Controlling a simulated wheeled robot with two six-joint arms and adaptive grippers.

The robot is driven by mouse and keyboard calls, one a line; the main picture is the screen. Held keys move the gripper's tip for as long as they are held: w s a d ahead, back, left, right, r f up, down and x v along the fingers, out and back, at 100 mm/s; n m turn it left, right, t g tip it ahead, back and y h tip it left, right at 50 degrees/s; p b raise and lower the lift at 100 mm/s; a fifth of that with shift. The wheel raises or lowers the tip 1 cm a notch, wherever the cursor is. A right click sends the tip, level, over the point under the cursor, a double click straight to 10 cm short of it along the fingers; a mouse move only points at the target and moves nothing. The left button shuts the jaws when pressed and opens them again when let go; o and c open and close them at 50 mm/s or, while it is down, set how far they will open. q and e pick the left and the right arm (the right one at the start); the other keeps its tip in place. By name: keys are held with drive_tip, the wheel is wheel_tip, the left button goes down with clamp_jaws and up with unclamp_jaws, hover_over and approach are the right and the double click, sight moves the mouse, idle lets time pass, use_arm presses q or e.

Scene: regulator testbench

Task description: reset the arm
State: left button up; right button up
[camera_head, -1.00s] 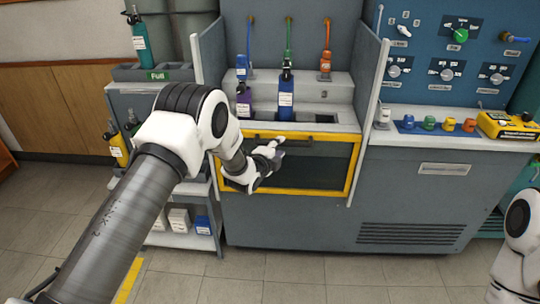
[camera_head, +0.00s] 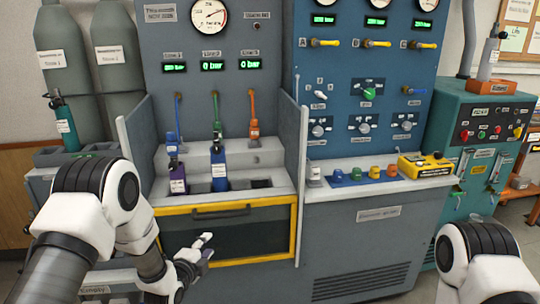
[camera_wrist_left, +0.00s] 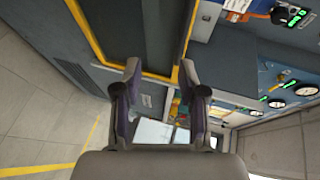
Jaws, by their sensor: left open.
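My left arm comes in from the left in the head view. Its gripper (camera_head: 196,255) is in front of the yellow-framed drawer front (camera_head: 228,234) of the test bench. The left wrist view shows the same gripper (camera_wrist_left: 160,98) with its two fingers apart and nothing between them. That view also shows the yellow frame (camera_wrist_left: 95,40) beyond the fingers. Part of my right arm shows at the lower right of the head view, but its gripper is out of view.
A purple-labelled bottle (camera_head: 178,178) and a blue bottle (camera_head: 218,165) stand in the bench bay between grey side panels. Several coloured fittings (camera_head: 375,172) and a yellow box (camera_head: 425,165) sit on the right ledge. A teal machine (camera_head: 490,140) stands at the right. Grey cylinders (camera_head: 118,70) stand at the left.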

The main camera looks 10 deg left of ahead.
use_arm(q)
drive_tip(key=s+f+n+g+p, duration=0.25)
drive_tip(key=s+f, duration=0.35)
drive_tip(key=s, duration=0.3)
drive_tip(key=s+f+n+g+p, duration=0.1)
drive_tip(key=s+f+g, duration=0.35)
drive_tip(key=s, duration=0.45)
drive_tip(key=s+f+n+g+y+p, duration=0.1)
drive_tip(key=s+f+n+g, duration=0.2)
drive_tip(key=s+n+g, duration=0.4)
drive_tip(key=s+n, duration=0.8)
drive_tip(key=s, duration=0.9)
drive_tip(key=shift+s+a+g+y, duration=0.15)
drive_tip(key=shift+s+g+y, duration=0.05)
drive_tip(key=shift+g+y, duration=0.2)
use_arm(e)
wheel_tip(320, 180, up, 6)
drive_tip(key=shift+r, duration=0.15)
